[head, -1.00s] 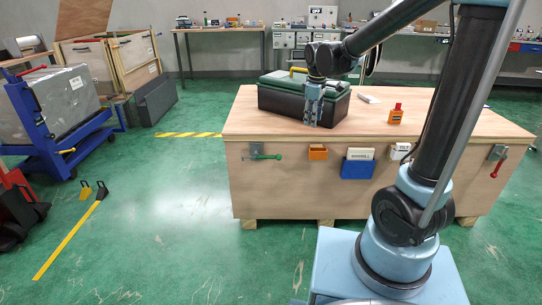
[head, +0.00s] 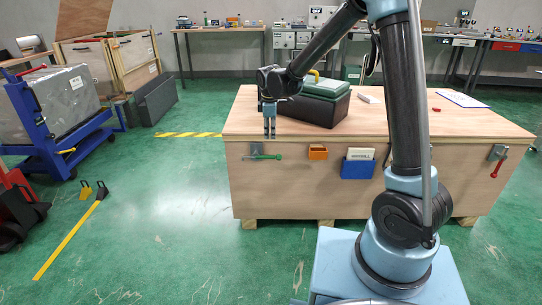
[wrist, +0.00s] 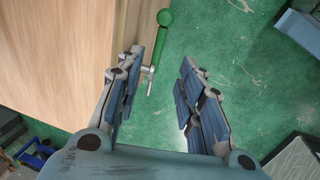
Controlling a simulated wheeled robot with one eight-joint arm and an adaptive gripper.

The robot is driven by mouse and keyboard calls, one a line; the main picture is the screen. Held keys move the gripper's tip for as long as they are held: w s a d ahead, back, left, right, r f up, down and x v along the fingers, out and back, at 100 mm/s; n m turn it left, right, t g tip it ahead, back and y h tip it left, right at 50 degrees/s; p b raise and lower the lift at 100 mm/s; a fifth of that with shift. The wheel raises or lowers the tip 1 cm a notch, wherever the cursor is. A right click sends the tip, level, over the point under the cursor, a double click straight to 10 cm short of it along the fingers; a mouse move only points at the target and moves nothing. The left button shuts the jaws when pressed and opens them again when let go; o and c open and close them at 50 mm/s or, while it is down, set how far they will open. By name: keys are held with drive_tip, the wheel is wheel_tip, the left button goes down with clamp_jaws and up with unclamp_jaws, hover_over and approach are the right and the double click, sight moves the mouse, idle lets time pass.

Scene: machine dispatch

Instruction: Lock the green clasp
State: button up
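The green clasp (head: 268,157) is on the front face of the wooden crate (head: 300,190), near its left top corner. Its grey bracket is on the crate and its green handle lies about level, pointing right. My gripper (head: 269,136) points down at the crate's front top edge, just above the clasp, apart from it. In the wrist view my gripper (wrist: 161,58) is open and empty. There the green handle (wrist: 163,35) stands out beside the crate's edge, beyond the fingertips, with its metal shank near the left finger.
A black case with a green lid (head: 315,102) stands on the crate behind my gripper. An orange holder (head: 318,152) and a blue holder (head: 358,168) hang right of the clasp. A red-handled clasp (head: 496,160) is at the far right. The floor in front is free.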

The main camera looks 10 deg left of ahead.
drive_tip(key=w+f, duration=0.1)
drive_tip(key=f, duration=0.8)
drive_tip(key=w+f, duration=0.1)
drive_tip(key=f, duration=0.3)
drive_tip(key=shift+w+a+f, duration=0.3)
drive_tip(key=shift+f, duration=0.05)
clamp_jaws()
